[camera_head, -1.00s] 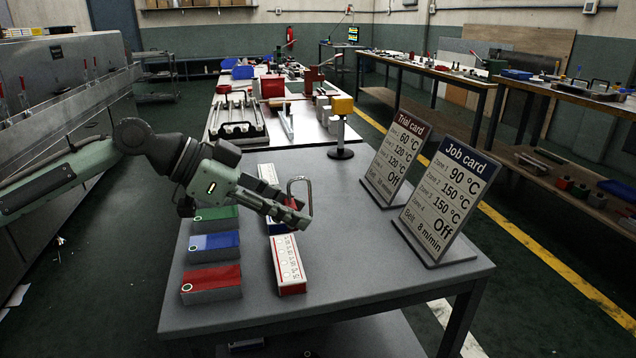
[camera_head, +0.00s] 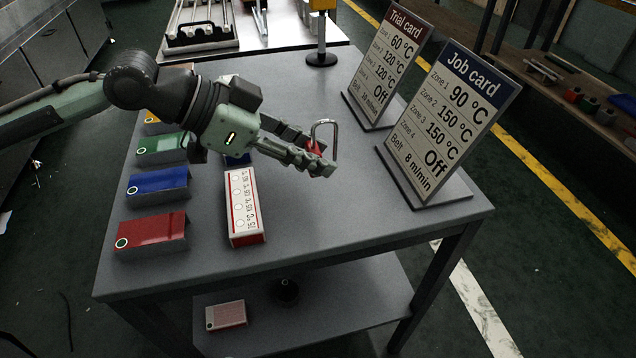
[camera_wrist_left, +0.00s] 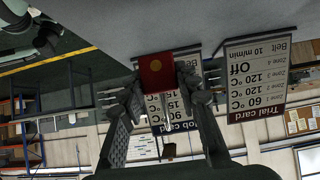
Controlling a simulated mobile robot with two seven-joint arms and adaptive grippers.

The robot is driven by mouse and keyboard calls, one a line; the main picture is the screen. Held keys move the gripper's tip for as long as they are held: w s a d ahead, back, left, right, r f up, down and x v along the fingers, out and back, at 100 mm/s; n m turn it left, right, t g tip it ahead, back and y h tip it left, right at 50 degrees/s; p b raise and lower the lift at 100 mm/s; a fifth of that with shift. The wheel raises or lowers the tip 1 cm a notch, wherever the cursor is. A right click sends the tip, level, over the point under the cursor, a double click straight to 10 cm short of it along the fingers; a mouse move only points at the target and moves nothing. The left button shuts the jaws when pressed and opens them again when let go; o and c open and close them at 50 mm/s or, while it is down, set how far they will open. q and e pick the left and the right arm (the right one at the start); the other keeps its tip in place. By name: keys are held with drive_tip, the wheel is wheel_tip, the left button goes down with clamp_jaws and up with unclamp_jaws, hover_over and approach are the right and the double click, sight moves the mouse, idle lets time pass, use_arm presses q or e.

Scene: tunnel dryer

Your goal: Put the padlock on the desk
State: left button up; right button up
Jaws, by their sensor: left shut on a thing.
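The padlock (camera_head: 315,148) has a red body and a steel shackle that sticks up. My left gripper (camera_head: 318,154) is shut on the red body, which is mostly hidden between the fingers. In the left wrist view the padlock's red underside or face (camera_wrist_left: 156,72) shows between the two fingers. The grey desk (camera_head: 335,215) lies below, and the padlock seems held above its top, left of the job card (camera_head: 448,120); the exact height is hard to tell. My right gripper is not in view.
Red (camera_head: 150,232), blue (camera_head: 158,184) and green (camera_head: 162,148) boxes line the desk's left side. A white and red box (camera_head: 245,207) lies near the middle. The trial card (camera_head: 390,62) stands behind the job card. The desk's front right is clear. A lower shelf (camera_head: 330,300) shows.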

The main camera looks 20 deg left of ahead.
use_arm(q)
drive_tip(key=shift+s+d+f, duration=0.75)
drive_tip(key=shift+d+f, duration=0.05)
drive_tip(key=shift+d, duration=0.15)
wheel_tip(320, 180, down, 3)
drive_tip(key=shift+f+b, duration=0.15)
drive_tip(key=shift+b, duration=0.25)
drive_tip(key=shift+f, duration=0.3)
drive_tip(key=o, duration=0.9)
drive_tip(key=shift+o, duration=0.2)
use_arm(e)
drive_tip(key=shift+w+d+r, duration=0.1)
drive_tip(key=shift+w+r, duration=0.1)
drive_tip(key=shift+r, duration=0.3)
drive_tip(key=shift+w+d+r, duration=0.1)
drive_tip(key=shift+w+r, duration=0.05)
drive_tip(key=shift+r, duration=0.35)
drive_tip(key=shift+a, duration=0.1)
